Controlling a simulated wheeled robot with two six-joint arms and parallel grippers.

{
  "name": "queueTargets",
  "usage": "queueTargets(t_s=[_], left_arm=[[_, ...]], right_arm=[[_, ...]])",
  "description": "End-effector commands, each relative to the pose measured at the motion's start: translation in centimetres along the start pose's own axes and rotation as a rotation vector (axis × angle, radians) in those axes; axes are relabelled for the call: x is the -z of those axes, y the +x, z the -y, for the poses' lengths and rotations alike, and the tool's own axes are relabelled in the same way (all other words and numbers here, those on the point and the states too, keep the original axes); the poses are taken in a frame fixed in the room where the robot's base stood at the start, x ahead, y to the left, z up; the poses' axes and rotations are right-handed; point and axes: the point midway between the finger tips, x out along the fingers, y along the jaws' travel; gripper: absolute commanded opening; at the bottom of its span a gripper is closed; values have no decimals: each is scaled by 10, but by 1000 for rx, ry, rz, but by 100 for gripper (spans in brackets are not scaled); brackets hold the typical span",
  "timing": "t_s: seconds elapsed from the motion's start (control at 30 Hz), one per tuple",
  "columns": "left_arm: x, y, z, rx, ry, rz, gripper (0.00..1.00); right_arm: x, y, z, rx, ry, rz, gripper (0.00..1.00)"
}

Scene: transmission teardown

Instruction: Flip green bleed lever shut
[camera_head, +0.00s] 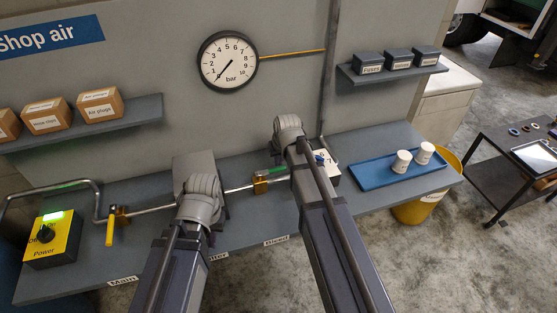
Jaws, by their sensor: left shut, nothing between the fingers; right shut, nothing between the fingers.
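The green bleed lever (278,170) sits on a brass valve (261,184) in the pipe at the middle of the bench. The lever points to the right, roughly along the pipe, and its right end is close to my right arm. My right gripper (290,128) is above and right of the valve; its fingers are hidden behind the wrist and arm. My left gripper (200,192) is left of the valve, in front of a grey box; its fingers are also hidden. I see nothing held in either gripper.
A yellow lever (109,230) hangs from the left valve, beside a yellow power box (52,240) with a lit green light. The gauge (228,61) needle points low. A blue tray (372,178) with two white cups lies right. A blue knob (320,159) is beside my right arm.

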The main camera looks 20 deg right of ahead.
Motion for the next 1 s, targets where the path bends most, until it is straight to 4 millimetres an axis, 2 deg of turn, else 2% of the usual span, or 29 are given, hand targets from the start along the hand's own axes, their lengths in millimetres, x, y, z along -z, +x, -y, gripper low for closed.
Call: queueTargets(t_s=[0.67, 1.0], left_arm=[[0, 0, 0, 0, 0, 0, 0], [0, 0, 0, 0, 0, 0, 0]], right_arm=[[-10, -4, -1, -47, 126, 0, 0], [-27, -10, 0, -120, 325, 1, 0]])
